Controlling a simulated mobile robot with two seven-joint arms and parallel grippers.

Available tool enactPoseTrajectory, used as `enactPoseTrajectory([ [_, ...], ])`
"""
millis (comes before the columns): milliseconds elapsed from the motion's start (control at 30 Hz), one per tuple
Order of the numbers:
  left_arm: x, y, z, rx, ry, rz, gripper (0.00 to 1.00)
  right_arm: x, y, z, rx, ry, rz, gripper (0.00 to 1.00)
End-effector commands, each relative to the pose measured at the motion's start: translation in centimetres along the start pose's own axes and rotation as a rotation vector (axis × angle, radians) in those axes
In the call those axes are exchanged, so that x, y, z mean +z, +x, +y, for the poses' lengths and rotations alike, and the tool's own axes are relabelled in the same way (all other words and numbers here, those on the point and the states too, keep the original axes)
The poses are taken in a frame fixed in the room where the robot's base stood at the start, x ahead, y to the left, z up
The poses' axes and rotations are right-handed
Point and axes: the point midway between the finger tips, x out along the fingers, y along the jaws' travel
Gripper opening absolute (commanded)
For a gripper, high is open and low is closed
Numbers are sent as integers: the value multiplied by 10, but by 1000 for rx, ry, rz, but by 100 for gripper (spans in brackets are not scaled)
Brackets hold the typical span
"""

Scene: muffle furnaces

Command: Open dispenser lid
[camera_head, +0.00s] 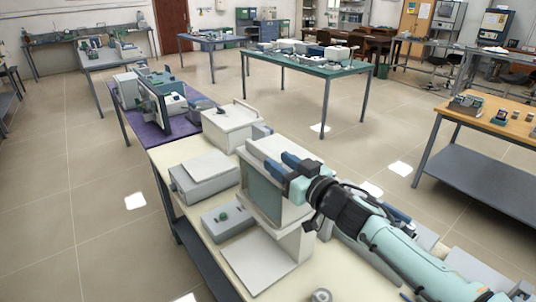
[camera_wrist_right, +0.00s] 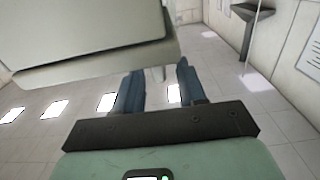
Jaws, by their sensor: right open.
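A tall white unit with a grey-green front panel (camera_head: 261,188) and a flat white plate at its foot stands on the near bench. It looks like the dispenser, but no label is readable. My right gripper (camera_head: 278,161) is at its upper part, with its blue fingers apart over the top edge. In the right wrist view the open fingers (camera_wrist_right: 157,80) are empty, and a pale panel with a lighter lower edge (camera_wrist_right: 95,62) crosses in front of and above them. I cannot tell whether they touch. The lid cannot be told apart clearly. My left gripper is not in view.
My right arm covers the bench's right part.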

Motion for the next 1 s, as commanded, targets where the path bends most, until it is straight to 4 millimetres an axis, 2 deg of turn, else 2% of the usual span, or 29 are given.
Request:
enactPoseTrajectory([
  [100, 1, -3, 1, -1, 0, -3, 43, 0, 24, -1, -3, 1, 0, 40],
  [300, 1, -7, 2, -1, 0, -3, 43, -1, 47, -1, -3, 0, 1, 40],
  [667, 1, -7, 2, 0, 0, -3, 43, 0, 53, 0, -1, -1, 0, 40],
  [700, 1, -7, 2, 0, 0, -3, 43, 0, 52, 0, -1, -1, 0, 37],
  [767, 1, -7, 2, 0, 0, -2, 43, 0, 52, 0, -1, -1, 0, 18],
  [800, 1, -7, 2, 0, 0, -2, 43, 0, 52, 0, -1, -1, 0, 5],
  [833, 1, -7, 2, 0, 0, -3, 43, 0, 52, 0, -1, -1, 0, 0],
  [1000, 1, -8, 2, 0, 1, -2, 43, 0, 52, 0, -1, 0, 0, 0],
])
